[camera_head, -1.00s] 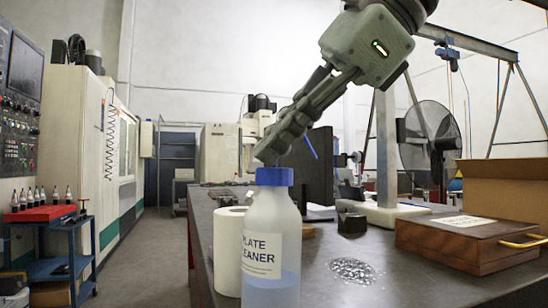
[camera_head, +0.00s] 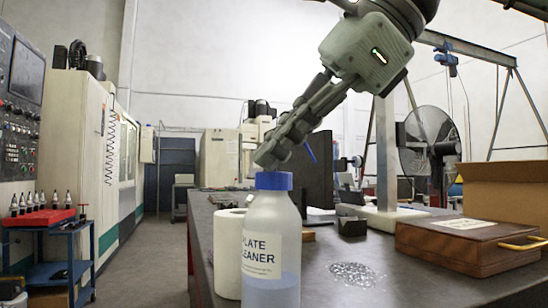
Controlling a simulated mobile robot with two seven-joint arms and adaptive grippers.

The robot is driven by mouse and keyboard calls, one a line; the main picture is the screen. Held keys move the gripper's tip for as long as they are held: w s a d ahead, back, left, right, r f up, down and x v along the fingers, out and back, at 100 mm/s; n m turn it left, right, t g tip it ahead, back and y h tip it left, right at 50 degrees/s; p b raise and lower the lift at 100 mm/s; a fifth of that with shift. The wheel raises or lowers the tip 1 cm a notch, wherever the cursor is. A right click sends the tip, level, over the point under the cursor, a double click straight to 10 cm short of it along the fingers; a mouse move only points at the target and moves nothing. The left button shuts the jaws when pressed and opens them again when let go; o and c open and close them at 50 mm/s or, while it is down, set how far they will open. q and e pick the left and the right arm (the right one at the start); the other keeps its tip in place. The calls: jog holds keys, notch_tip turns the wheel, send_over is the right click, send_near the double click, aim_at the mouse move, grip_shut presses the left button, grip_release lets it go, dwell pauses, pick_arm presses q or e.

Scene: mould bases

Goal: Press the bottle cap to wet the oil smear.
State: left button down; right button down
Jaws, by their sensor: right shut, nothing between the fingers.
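The bottle (camera_head: 271,245) is translucent white with a blue cap (camera_head: 273,181) and a plate cleaner label, and it stands upright at the near edge of the table. My right gripper (camera_head: 266,160) reaches down from the upper right, shut and empty, with its fingertips at the top of the cap. Whether they touch the cap is hard to tell. The oil smear (camera_head: 355,274) is a patch of shiny droplets on the dark tabletop, right of the bottle. My left gripper is not in view.
A white paper roll (camera_head: 229,252) stands just left of the bottle. A wooden box (camera_head: 465,246) with a brass handle lies at the right of the table (camera_head: 420,287). A dark block (camera_head: 351,225) and a fan (camera_head: 430,140) are farther back. The tabletop around the smear is clear.

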jog(key=shift+w, duration=0.2)
jog(key=shift+r, duration=0.1)
notch_tip(320, 180, up, 6)
jog(key=p, duration=0.5)
dwell(0.7)
